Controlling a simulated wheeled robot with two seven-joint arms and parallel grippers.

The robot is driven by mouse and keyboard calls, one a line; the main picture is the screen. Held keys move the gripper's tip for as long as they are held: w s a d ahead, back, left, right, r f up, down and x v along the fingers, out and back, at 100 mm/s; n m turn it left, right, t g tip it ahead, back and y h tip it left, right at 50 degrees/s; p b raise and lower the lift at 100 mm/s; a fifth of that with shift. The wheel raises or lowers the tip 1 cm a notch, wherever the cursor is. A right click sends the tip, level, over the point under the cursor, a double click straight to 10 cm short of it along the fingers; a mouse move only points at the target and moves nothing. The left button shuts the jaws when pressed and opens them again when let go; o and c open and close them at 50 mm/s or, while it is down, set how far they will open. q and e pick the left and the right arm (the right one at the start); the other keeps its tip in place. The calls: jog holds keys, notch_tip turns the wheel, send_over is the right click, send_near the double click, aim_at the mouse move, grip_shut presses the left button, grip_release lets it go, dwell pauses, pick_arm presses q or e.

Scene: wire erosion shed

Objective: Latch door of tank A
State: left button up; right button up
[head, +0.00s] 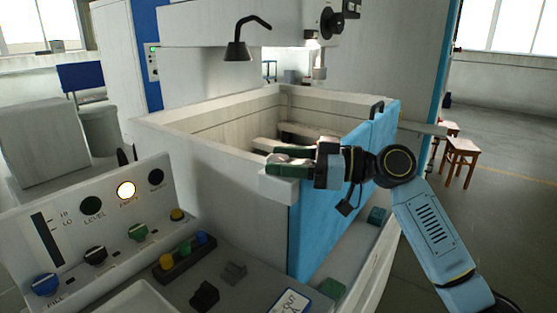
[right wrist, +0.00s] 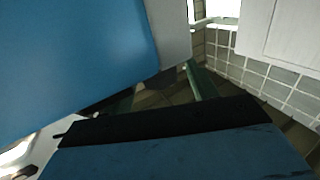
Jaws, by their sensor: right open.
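In the head view, the tank (head: 230,210) is a white, open-topped box. Its blue door (head: 320,235) stands upright along the right side, close to the tank wall; I cannot tell whether it is fully closed. A black handle (head: 377,107) stands at the door's far top end. My right gripper (head: 278,160) points left across the door's near top edge, at a pale corner block (head: 284,192). It is open; whether it touches the block is unclear. No latch shows clearly around the gripper. The right wrist view holds a large blue surface (right wrist: 70,60), probably the door. My left gripper is not in view.
A control panel (head: 110,232) with knobs and one lit amber lamp (head: 126,190) stands at the front left. A button strip (head: 184,258) and small blocks lie on the ledge before the tank. A lamp (head: 238,50) hangs behind. Open floor and stools (head: 460,152) are right.

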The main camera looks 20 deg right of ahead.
pick_arm(q)
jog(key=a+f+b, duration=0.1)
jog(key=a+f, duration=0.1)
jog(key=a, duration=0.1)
jog(key=shift+b, duration=0.4)
pick_arm(e)
jog(key=v, duration=1.2)
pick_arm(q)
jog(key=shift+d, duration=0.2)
